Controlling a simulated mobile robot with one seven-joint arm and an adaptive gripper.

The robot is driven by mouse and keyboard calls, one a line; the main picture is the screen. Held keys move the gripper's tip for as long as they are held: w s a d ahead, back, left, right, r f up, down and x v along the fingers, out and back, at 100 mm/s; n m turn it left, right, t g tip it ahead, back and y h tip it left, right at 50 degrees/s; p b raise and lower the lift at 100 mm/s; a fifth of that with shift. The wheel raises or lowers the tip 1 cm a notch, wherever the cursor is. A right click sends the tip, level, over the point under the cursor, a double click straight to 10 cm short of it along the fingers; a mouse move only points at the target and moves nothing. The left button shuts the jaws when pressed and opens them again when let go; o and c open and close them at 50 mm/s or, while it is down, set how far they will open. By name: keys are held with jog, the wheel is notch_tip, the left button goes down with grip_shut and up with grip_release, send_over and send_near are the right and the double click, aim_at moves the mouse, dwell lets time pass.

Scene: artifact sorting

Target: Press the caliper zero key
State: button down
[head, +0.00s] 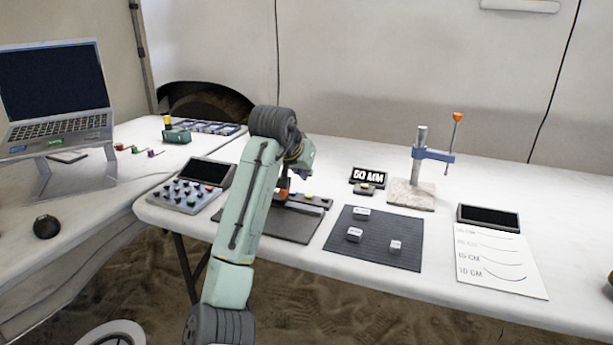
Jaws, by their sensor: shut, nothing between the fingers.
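A dark device that looks like the caliper (318,201) lies at the back of a dark grey mat (285,227) on the long white table, in the head view. Small coloured spots, orange and yellow, show on it; I cannot tell which is the zero key. My green arm crosses in front and hides its left part. My gripper (286,192) points down over the device's left part, shut and empty. An orange piece shows near the fingertips. I cannot tell whether the fingertips touch the device.
A display reading "60 MM" (369,175) stands right of the device. A clamp stand (420,170) is further right. A dark mat (350,251) with white blocks and a ruled sheet (498,262) lie nearer the front. A panel with knobs (185,196) sits left of my arm.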

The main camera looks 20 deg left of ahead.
jog(key=v, duration=0.7)
dwell(0.6)
